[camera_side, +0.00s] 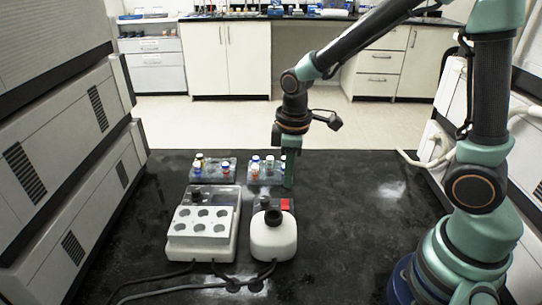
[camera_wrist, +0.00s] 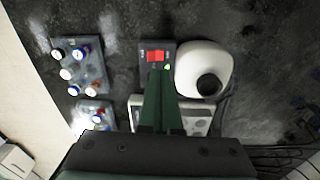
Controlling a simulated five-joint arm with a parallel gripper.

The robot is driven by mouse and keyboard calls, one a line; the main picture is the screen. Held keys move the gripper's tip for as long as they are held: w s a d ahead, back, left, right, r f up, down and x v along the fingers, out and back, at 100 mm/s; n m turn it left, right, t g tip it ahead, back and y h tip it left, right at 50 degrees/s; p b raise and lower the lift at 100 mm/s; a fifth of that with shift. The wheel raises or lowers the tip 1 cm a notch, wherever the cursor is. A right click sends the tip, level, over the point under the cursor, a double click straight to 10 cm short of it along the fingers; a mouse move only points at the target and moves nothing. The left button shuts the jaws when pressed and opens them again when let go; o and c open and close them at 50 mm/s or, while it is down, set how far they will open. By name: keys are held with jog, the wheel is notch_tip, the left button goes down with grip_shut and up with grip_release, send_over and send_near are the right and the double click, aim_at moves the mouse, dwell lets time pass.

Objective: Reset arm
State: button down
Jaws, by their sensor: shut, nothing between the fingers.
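My gripper (camera_side: 288,178) hangs pointing down above the black bench, between the right vial rack and the white device with the dark round top. In the wrist view my gripper (camera_wrist: 158,95) shows as two green fingers lying together, with nothing between them. Its tips appear over the small dark box with the red switch (camera_wrist: 155,56). How high the tips are above the bench is hard to tell.
Two racks of capped vials, left (camera_side: 212,177) and right (camera_side: 258,180), stand behind a white block with round wells (camera_side: 201,226) and the white rounded device (camera_side: 273,241). Cables (camera_side: 190,272) lie in front. The bench's right side (camera_side: 370,220) is clear.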

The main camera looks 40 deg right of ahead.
jog(key=s+d+r+m+t, duration=0.2)
jog(key=s+r+m, duration=0.1)
jog(key=r, duration=0.4)
jog(key=s+d+r+m+t, duration=0.2)
jog(key=s+r+m+t, duration=0.1)
jog(key=s+r+m, duration=0.1)
notch_tip(320, 180, up, 3)
jog(key=shift+f+m, duration=0.1)
jog(key=shift+m, duration=0.5)
